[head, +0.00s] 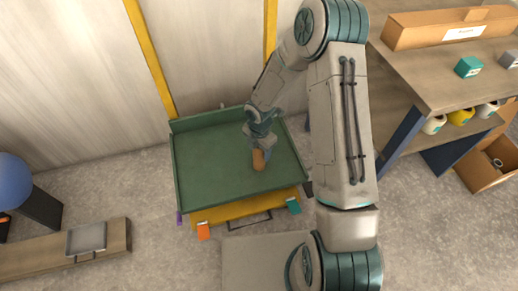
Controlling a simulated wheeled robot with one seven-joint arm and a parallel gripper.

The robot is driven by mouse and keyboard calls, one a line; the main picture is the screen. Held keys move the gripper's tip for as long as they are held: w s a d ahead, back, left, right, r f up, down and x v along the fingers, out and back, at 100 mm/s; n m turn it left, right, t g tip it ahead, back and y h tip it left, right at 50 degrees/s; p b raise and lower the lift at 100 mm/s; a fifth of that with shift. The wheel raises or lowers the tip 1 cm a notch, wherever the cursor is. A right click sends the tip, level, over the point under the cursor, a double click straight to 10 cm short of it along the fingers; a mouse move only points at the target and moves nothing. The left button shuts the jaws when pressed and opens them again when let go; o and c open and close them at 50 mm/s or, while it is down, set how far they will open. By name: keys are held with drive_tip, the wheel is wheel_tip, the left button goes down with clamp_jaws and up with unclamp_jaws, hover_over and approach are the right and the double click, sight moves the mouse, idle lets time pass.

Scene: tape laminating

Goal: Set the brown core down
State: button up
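The brown core (259,160) is a small orange-brown cylinder, roughly upright, over the floor of a green tray (195,170). My gripper (260,146) reaches down from above at the core's top end, with its fingers close around or against it. The fingertips are small and partly hidden, so I cannot tell if they are closed on the core. I also cannot tell whether the core's lower end touches the tray floor.
The tray has raised rims and stands on a yellow base (245,209). A wooden shelf unit (430,75) with a cardboard box (450,27) and a teal box (468,67) stands at the right. A low wooden bench (40,256) is at the lower left. The tray's left half is clear.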

drive_tip(key=shift+o, duration=0.3)
drive_tip(key=shift+r, duration=0.1)
wheel_tip(320, 180, up, 12)
drive_tip(key=p, duration=0.5)
drive_tip(key=shift+f, duration=0.25)
drive_tip(key=shift+d+r, duration=0.15)
drive_tip(key=shift+r, duration=0.45)
drive_tip(key=s+d+r+m+h, duration=0.1)
drive_tip(key=s+d+r+m, duration=0.3)
drive_tip(key=r+m, duration=0.25)
drive_tip(key=s+d+r+m+h, duration=0.1)
drive_tip(key=s+d+r+m, duration=0.25)
drive_tip(key=r+m, duration=0.3)
drive_tip(key=s+d+r+m+t+y, duration=0.1)
drive_tip(key=s+d+r+m+y, duration=0.1)
drive_tip(key=s+r+m, duration=0.6)
drive_tip(key=s+m, duration=0.4)
drive_tip(key=m, duration=0.1)
drive_tip(key=shift+r, duration=0.25)
drive_tip(key=shift+d, duration=0.1)
